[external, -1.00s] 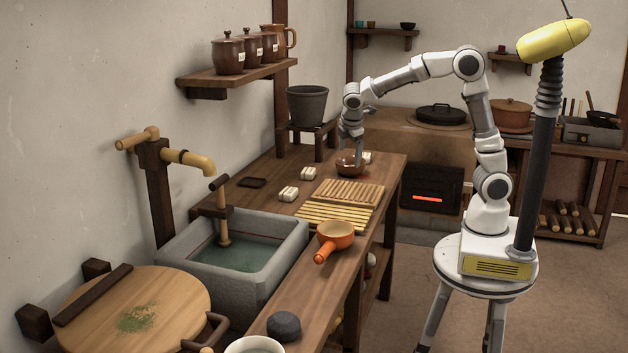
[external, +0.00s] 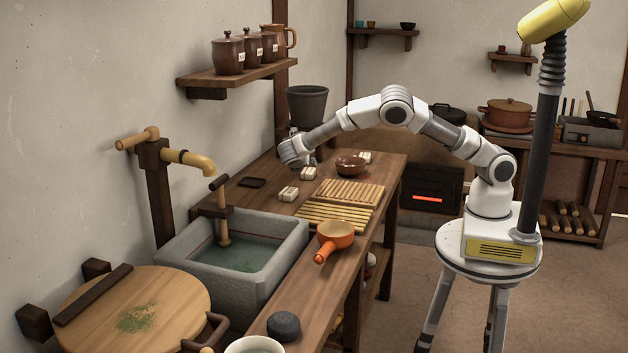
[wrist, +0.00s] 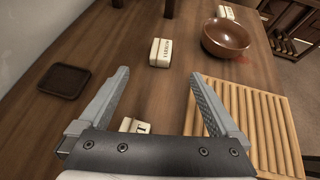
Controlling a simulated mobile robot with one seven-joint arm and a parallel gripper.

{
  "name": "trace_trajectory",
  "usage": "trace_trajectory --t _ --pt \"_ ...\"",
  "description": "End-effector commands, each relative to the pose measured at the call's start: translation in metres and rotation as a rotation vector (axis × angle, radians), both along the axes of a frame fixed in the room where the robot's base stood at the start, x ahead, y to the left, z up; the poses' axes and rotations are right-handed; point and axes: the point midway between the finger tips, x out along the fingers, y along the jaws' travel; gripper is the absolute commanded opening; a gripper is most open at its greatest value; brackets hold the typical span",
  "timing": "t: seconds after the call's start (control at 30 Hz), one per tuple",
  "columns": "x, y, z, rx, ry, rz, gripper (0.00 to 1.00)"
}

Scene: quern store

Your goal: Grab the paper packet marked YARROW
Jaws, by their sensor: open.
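Three small pale paper packets lie on the wooden counter. The middle one (wrist: 161,52) lies just beyond my fingertips in the wrist view, with dark lettering too small to read surely; it also shows in the external view (external: 308,174). A nearer packet (wrist: 134,125) is partly hidden behind my gripper's body, only a letter like T showing; it is also in the external view (external: 289,194). The third packet (wrist: 226,12) lies behind the bowl, its marking unreadable. My gripper (wrist: 160,76) is open and empty above the counter. I cannot tell which packet reads YARROW.
A brown bowl (wrist: 226,40) stands right of the middle packet. A slatted wooden rack (wrist: 262,125) lies at the right, a small dark tray (wrist: 63,80) at the left. The stone sink (external: 290,240) and an orange pan (external: 336,236) are nearer the external camera. Bare counter surrounds the middle packet.

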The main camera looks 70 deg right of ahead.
Motion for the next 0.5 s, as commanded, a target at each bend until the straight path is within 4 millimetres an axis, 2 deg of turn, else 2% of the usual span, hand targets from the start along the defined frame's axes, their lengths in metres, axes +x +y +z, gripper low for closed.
trace_trajectory --t 0.3,0.5 --pt "0.010 -0.061 -0.037 0.001 -0.001 -0.006 0.98" --pt "0.016 -0.089 -0.052 0.003 -0.001 -0.004 0.98"
